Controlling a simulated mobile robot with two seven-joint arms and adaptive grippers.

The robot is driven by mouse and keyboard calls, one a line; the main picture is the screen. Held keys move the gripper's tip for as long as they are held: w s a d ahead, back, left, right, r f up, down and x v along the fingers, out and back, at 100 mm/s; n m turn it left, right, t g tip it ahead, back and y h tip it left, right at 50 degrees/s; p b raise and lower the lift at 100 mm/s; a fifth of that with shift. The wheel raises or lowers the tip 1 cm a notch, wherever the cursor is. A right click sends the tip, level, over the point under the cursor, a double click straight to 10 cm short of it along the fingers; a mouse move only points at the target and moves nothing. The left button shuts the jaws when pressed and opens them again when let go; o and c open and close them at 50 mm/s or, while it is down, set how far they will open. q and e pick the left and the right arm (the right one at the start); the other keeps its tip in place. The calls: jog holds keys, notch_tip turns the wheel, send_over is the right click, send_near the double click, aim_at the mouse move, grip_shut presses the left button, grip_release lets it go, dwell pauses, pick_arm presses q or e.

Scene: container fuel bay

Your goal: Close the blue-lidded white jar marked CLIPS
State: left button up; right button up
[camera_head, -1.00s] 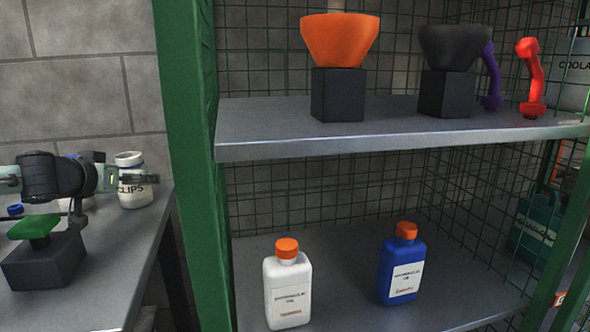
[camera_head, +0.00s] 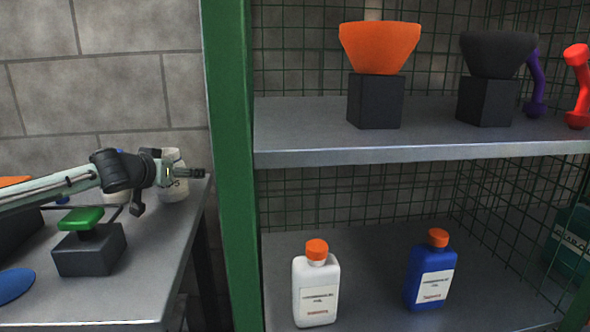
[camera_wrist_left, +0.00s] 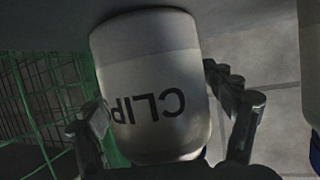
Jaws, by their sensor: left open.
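The white jar marked CLIPS (camera_head: 174,188) stands on the grey table at the left, partly hidden by my left gripper (camera_head: 190,173). In the left wrist view the jar (camera_wrist_left: 150,75) appears upside down, its lettering inverted, with an open finger on each side. I cannot tell whether the fingers touch it. My right gripper is not in view.
A green-topped dark block (camera_head: 90,252) stands on the table (camera_head: 150,275) in front of the arm. Another pale container (camera_wrist_left: 309,70) is at the wrist view's right edge. A green shelf post (camera_head: 230,170) rises right of the jar. Shelves hold bottles and funnels.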

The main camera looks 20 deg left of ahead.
pick_arm(q)
jog(key=c, duration=1.6)
jog(key=shift+r, duration=0.1)
jog(key=shift+c, duration=0.2)
pick_arm(e)
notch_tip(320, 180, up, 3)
jog(key=p, duration=0.2)
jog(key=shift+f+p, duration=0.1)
jog(key=shift+p, duration=0.3)
pick_arm(q)
notch_tip(320, 180, up, 10)
jog(key=o, duration=0.7)
grip_shut()
